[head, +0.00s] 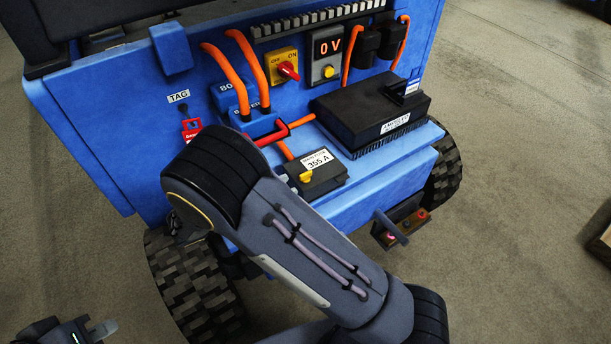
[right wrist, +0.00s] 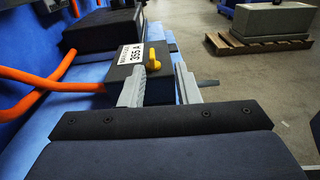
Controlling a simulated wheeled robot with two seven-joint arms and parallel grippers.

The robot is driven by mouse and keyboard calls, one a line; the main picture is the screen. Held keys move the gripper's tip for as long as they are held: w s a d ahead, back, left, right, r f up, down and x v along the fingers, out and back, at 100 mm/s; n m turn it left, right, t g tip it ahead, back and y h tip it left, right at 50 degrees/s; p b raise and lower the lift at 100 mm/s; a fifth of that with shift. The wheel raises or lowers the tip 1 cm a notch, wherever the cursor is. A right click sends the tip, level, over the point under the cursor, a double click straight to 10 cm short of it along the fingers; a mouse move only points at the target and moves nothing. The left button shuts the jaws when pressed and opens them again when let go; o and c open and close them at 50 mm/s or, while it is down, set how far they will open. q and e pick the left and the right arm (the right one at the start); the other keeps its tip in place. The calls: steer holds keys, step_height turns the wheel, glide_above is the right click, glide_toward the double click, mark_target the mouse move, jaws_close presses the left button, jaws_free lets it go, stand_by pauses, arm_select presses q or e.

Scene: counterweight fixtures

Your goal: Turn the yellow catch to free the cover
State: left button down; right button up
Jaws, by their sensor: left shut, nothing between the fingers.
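The yellow catch (head: 305,176) sits on the near side of a small black cover (head: 325,180) with a white "355 A" label on the blue machine. In the right wrist view the catch (right wrist: 152,61) stands up from the cover (right wrist: 125,70). My right gripper (right wrist: 160,85) is open, its two grey fingers apart, with the catch showing between and just beyond them. I cannot tell whether either finger touches it. In the head view my right forearm hides most of that gripper. My left gripper (head: 102,330) is shut and empty at the bottom left, away from the machine.
A larger black box (head: 370,110) stands behind the cover. Orange cables (head: 228,70), a red-and-yellow switch (head: 287,66), a display reading 0 V (head: 327,45) and a red tag (head: 191,127) are on the panel. A pallet (right wrist: 262,42) stands on the floor beyond.

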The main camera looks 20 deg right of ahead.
mark_target(299, 178)
steer(key=shift+w+a+f+n+t+h, duration=0.35)
steer(key=shift+f+t, duration=0.1)
steer(key=shift+t, duration=0.15)
steer(key=shift+w+d, duration=0.1)
steer(key=shift+d, duration=0.25)
steer(key=d, duration=0.2)
steer(key=d+b, duration=0.1)
steer(key=d, duration=0.1)
steer(key=w+d, duration=0.1)
steer(key=d, duration=0.2)
steer(key=shift+r+b, duration=0.1)
steer(key=shift+b, duration=0.2)
jaws_close()
